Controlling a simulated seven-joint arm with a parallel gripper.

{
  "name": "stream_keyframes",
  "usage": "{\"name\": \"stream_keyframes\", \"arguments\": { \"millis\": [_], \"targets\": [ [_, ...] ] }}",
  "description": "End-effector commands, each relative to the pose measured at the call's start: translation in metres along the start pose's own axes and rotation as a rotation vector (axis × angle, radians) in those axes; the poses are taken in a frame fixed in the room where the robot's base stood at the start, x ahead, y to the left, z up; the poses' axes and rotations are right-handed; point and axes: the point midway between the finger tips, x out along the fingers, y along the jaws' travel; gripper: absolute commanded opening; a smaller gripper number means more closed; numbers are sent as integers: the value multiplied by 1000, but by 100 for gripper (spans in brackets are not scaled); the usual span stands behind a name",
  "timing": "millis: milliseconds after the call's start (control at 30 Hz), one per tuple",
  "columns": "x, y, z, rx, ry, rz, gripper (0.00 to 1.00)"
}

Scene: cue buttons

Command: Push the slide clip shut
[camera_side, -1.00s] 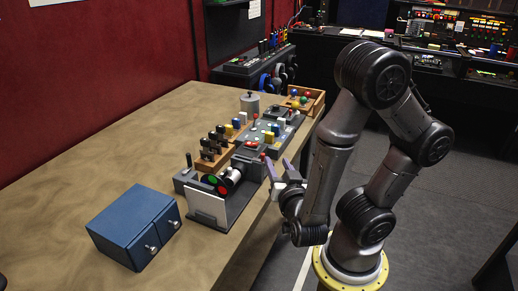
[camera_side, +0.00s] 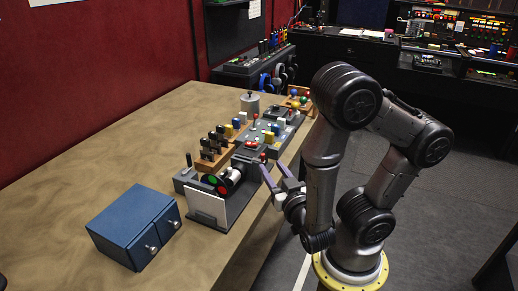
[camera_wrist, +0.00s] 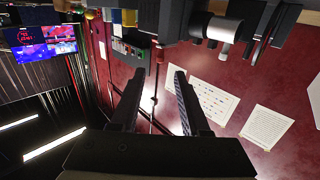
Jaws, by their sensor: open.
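I cannot tell for sure which part is the slide clip. A grey fixture (camera_side: 228,212) near the table's right edge carries a white upright plate (camera_side: 207,203), a red disc and a green disc (camera_side: 209,179), and a cylinder (camera_side: 231,174) behind them. A dark block with a red top part (camera_side: 252,147) stands just beyond it. My gripper (camera_side: 273,170) is open and empty, off the table's right edge beside this fixture and block. In the wrist view, its two dark fingers (camera_wrist: 159,74) are apart with nothing between them. A pale cylinder (camera_wrist: 209,27) shows at the top.
A blue drawer box (camera_side: 130,225) stands at the front. A wooden rack with dark pieces (camera_side: 211,150), a panel with coloured buttons (camera_side: 272,130) and a grey pot (camera_side: 250,102) stand farther back. The table's left side (camera_side: 90,155) is bare.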

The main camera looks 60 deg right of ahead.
Motion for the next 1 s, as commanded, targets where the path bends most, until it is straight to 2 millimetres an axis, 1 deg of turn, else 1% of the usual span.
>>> {"name": "stream_keyframes", "arguments": {
  "millis": [767, 1000],
  "targets": [
    [54, 2, 0, 2, 1, 6, 46],
    [76, 1, 0, 1, 0, 7, 46]
  ]
}}
